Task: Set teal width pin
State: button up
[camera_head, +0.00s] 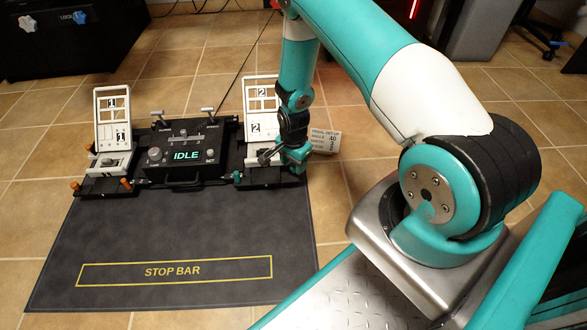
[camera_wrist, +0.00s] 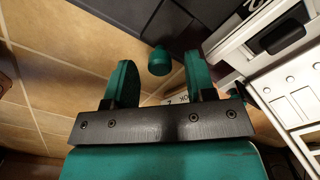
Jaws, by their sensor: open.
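A teal pin (camera_wrist: 159,60) with a round head shows in the wrist view, just beyond and between my fingertips, with no clear contact. A second small teal piece (camera_wrist: 233,90) shows partly behind the right finger. My gripper (camera_wrist: 160,76) is open, with a teal finger on each side. In the head view my gripper (camera_head: 291,158) is low at the right end of the black device, over the right station (camera_head: 252,178).
A white panel marked 2 (camera_head: 258,95) stands close to my wrist. A small printed card (camera_head: 328,138) is right of it. The black control box (camera_head: 185,142) reads IDLE. Orange pins (camera_head: 76,184) are on the left station. The dark STOP BAR mat (camera_head: 180,235) in front is clear.

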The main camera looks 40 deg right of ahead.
aim_at(293, 165)
jog(key=shift+f, duration=0.3)
grip_shut()
jog(key=shift+f, duration=1.4)
grip_release()
notch_tip(293, 165, up, 17)
jog(key=p, duration=0.9)
jog(key=shift+r+p, duration=0.2)
jog(key=shift+p, duration=0.1)
